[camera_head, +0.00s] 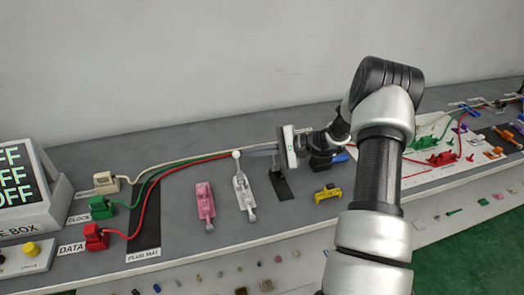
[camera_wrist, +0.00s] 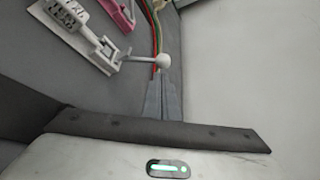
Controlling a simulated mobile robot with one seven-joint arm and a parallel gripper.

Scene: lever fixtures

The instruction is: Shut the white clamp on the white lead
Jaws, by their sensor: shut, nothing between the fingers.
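The white clamp (camera_head: 243,188) sits on the grey bench in the head view, with its lever ending in a white ball (camera_head: 236,154) at its far end. In the wrist view the clamp body (camera_wrist: 78,28) is at upper left, and its arm reaches right to the ball (camera_wrist: 164,60). My gripper (camera_head: 250,152) is shut and empty, its fingertips (camera_wrist: 161,82) right by the ball; I cannot tell whether they touch it. The white lead (camera_head: 190,158) runs from a cream plug (camera_head: 105,182) towards my gripper. Whether it lies in the clamp is not clear.
A pink clamp (camera_head: 205,205) stands left of the white one, a yellow clamp (camera_head: 327,193) to the right. Green (camera_head: 102,207) and red (camera_head: 95,237) plugs feed leads running near the white lead. A dark upright piece (camera_head: 281,185) stands beneath my gripper. The wall is behind.

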